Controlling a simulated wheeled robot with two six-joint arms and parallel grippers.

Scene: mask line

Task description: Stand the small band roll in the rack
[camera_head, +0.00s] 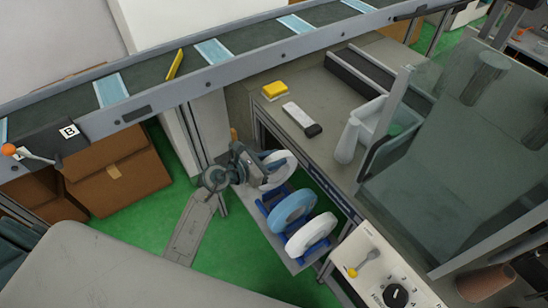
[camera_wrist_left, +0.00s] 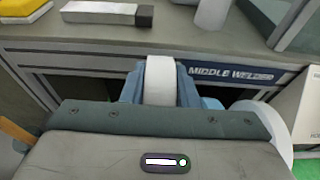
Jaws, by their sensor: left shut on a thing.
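A white band roll (camera_head: 281,168) stands on edge at the far end of the blue rack (camera_head: 264,210). My left gripper (camera_head: 250,168) is shut on this roll from its left side. A light blue roll (camera_head: 293,208) and another white roll (camera_head: 311,235) stand in the rack nearer the camera. My right gripper is not in view.
The rack is beside the workbench (camera_head: 322,118), whose front edge is close behind it. A control box with a dial (camera_head: 390,285) stands at the lower right. A conveyor (camera_head: 150,80) runs across the back. Cardboard boxes (camera_head: 118,172) stand at the left on the green floor.

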